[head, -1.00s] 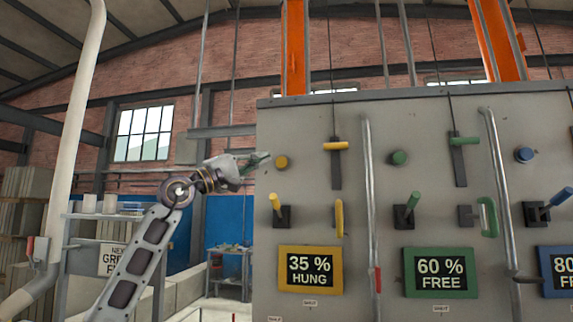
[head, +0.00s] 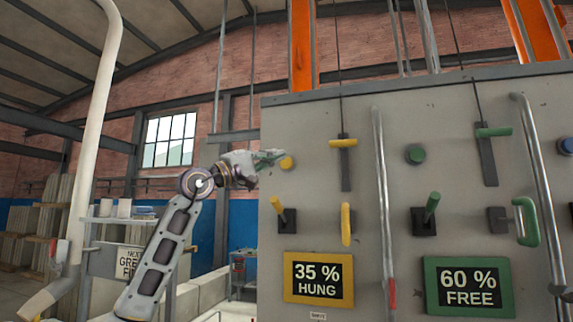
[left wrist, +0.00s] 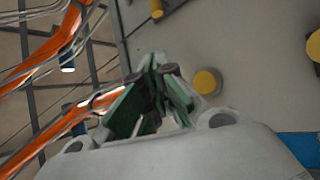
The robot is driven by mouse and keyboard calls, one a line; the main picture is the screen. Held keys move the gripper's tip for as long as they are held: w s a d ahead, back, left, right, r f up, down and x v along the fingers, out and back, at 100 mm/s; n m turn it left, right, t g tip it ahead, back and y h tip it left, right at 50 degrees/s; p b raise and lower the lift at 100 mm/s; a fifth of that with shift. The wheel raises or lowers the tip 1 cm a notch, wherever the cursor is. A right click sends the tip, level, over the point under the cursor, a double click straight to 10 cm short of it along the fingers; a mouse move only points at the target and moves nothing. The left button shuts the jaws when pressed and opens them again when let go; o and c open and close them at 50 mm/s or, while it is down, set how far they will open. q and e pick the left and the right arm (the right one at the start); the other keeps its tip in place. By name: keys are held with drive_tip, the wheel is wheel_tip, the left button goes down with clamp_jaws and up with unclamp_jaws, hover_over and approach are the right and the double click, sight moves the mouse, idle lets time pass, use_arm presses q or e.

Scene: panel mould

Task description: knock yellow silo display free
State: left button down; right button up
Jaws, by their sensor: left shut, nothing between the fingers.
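The yellow silo display (head: 318,279) reads "35 % HUNG" low on the left of the grey panel. Above it in the head view are a yellow round button (head: 287,163), a yellow toggle lever (head: 277,204), a yellow handle (head: 346,224) and a yellow slider knob (head: 343,143). My left gripper (head: 273,158) is shut and empty, its green fingertips just left of the yellow button. In the left wrist view the fingertips (left wrist: 155,65) are apart from the yellow button (left wrist: 206,82), which shows to their right. My right gripper is not in view.
The grey panel (head: 400,100) fills the right side. A green display (head: 469,287) reads "60 % FREE", with green controls above it. Vertical metal pipes (head: 382,180) stand out from the panel.

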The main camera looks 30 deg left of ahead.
sight(284, 163)
use_arm(q)
drive_tip(key=shift+w+a+p, duration=0.3)
drive_tip(key=shift+w+p, duration=0.4)
drive_tip(key=shift+w, duration=0.65)
drive_tip(key=shift+w+a+p, duration=0.3)
drive_tip(key=shift+w+p, duration=0.35)
drive_tip(key=shift+w, duration=0.65)
drive_tip(key=shift+w+a+p, duration=0.3)
drive_tip(key=shift+w+p, duration=0.4)
drive_tip(key=shift+w, duration=0.65)
drive_tip(key=shift+w+a, duration=0.1)
drive_tip(key=shift+w, duration=0.25)
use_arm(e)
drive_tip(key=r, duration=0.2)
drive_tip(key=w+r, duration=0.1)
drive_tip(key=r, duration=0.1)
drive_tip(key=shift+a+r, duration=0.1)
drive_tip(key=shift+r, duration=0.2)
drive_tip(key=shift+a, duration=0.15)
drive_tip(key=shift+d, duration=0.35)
use_arm(q)
drive_tip(key=shift+w+p, duration=0.15)
drive_tip(key=shift+p, duration=0.2)
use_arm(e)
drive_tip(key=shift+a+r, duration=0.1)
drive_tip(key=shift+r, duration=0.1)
